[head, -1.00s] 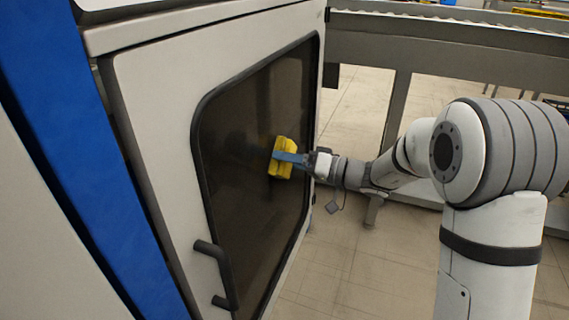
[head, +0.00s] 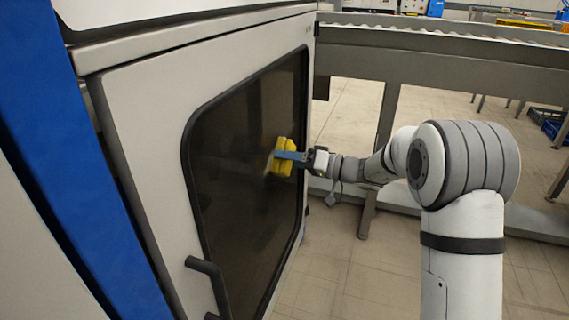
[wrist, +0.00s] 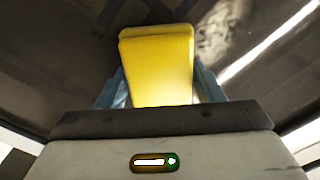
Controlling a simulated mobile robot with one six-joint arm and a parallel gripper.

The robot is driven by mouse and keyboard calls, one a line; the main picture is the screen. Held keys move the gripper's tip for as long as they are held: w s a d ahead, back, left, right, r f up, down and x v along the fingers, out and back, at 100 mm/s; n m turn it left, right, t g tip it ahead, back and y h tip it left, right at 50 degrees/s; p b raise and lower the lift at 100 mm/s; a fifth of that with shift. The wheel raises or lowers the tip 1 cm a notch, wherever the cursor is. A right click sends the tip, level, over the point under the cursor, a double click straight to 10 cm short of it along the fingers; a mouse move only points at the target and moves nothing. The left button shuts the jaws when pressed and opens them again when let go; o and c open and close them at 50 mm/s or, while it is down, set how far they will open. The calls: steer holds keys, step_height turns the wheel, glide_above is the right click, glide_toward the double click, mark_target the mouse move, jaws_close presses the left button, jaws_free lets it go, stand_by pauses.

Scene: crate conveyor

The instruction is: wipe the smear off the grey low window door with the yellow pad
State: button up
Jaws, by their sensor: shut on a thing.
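The grey door (head: 140,130) with its dark, black-framed low window (head: 235,200) fills the left and middle of the head view. My gripper (head: 291,156), with blue fingers, is shut on the yellow pad (head: 283,165) in front of the window's right part. A faint whitish smear (head: 267,164) shows on the glass just left of the pad. In the wrist view the pad (wrist: 158,60) stands between the blue fingers, and a pale patchy smear (wrist: 215,38) lies to its upper right. I cannot tell whether the pad touches the glass; its far face is hidden.
A black door handle (head: 207,280) sticks out at the window's lower left. A blue post (head: 75,170) stands at the left. A grey conveyor frame (head: 450,75) with legs runs behind my arm. Bare tiled floor (head: 335,265) lies right of the door.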

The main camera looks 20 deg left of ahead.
mark_target(287, 166)
steer(key=shift+w, duration=0.25)
steer(key=shift+a, duration=0.1)
steer(key=shift+s, duration=0.1)
steer(key=shift+s+a, duration=0.2)
steer(key=shift+s, duration=0.7)
steer(key=shift+s+a, duration=0.15)
steer(key=shift+s, duration=0.75)
steer(key=shift+c, duration=0.3)
steer(key=shift+s+a, duration=0.1)
steer(key=shift+s, duration=3.6)
steer(key=d, duration=0.6)
steer(key=shift+s+d, duration=0.1)
